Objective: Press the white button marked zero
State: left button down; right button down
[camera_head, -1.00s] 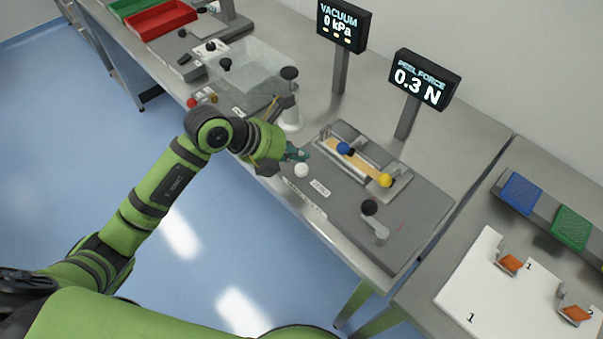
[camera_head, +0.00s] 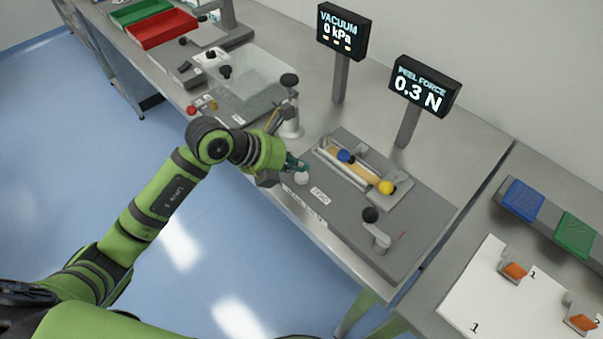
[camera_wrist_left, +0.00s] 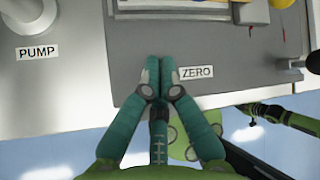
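The white round button (camera_head: 301,178) stands on the grey panel near its front edge, beside the white ZERO label (camera_head: 320,195). My left gripper (camera_head: 297,163) is just above and behind the button in the head view; whether it touches cannot be told. In the left wrist view my left gripper (camera_wrist_left: 158,75) has its teal fingertips together, with nothing seen between them. They lie just left of the ZERO label (camera_wrist_left: 196,72), and the button is hidden there. My right gripper is not in view.
A peel rig with blue (camera_head: 345,156) and yellow (camera_head: 387,187) knobs lies behind the button. A black-knobbed crank (camera_head: 371,215) stands to the right. A black-topped post (camera_head: 289,100) rises behind my gripper. The peel force display (camera_head: 420,88) reads 0.3 N.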

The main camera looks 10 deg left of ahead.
aim_at(298, 176)
pick_arm(q)
jog(key=shift+f, duration=0.1)
dwell(0.5)
jog(key=shift+f+b, duration=0.3)
jog(key=shift+b, duration=0.05)
jog(key=shift+f+b, duration=0.5)
jog(key=shift+f, duration=0.15)
dwell(0.6)
dwell(0.3)
jog(key=shift+r+p, duration=0.85)
jog(key=shift+r, duration=0.2)
notch_tip(298, 176, up, 5)
jog(key=p, duration=0.4)
